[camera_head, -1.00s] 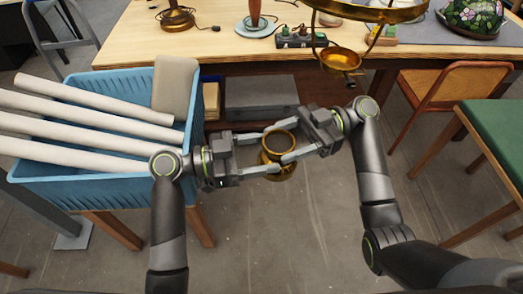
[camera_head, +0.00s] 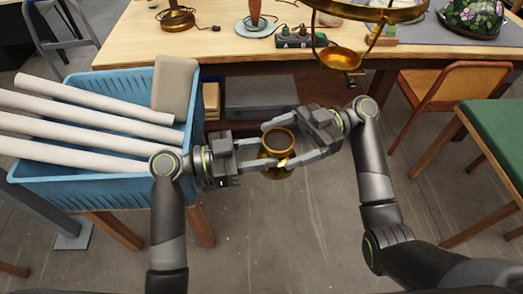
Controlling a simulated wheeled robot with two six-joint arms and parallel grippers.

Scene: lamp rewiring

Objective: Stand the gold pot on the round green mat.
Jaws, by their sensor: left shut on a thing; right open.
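The gold pot (camera_head: 278,143) is held in the air over the floor, in front of the workbench. It is roughly upright, with its round mouth facing up. My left gripper (camera_head: 271,153) is shut on it from the left side. My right gripper (camera_head: 276,146) is open, with its fingers on either side of the pot from the right. Parts of the pot are hidden behind the fingers. A round grey-green disc (camera_head: 247,32) lies under a brown post on the bench; I cannot tell whether it is the green mat.
A blue crate (camera_head: 100,193) with several white tubes stands at the left. The wooden workbench (camera_head: 120,45) carries lamp parts and a dark power strip (camera_head: 300,40). A brass lamp frame with a small cup (camera_head: 344,60) hangs at upper right. A chair and green-topped table (camera_head: 500,135) stand right.

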